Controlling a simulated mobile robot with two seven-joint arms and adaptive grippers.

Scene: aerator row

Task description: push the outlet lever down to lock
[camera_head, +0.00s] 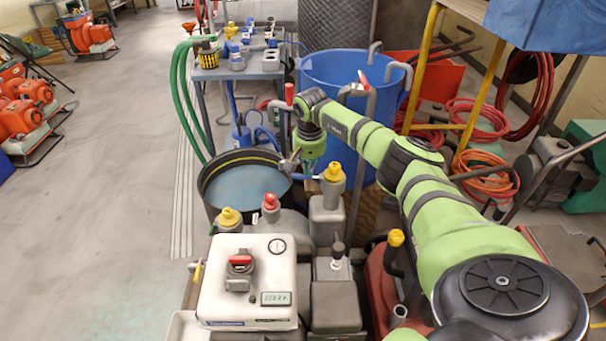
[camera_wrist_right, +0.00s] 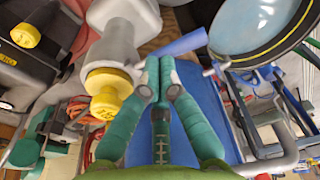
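A blue lever (camera_head: 304,177) sticks out to the left from beside a grey housing (camera_head: 325,215) with a yellow cap (camera_head: 334,172). It lies about level in the head view. The lever also shows in the right wrist view (camera_wrist_right: 182,43), just beyond and right of my fingertips. My right gripper (camera_wrist_right: 158,62) has its two fingers together with nothing visible between them. In the head view my right gripper (camera_head: 311,158) points down, close above the lever; I cannot tell whether it touches. My left gripper is not in view.
A dark round tub (camera_head: 208,201) of water stands left of the lever, and a large blue barrel (camera_head: 326,68) behind. A white box (camera_head: 222,299) with a red switch stands in front. More yellow and red caps rise nearby.

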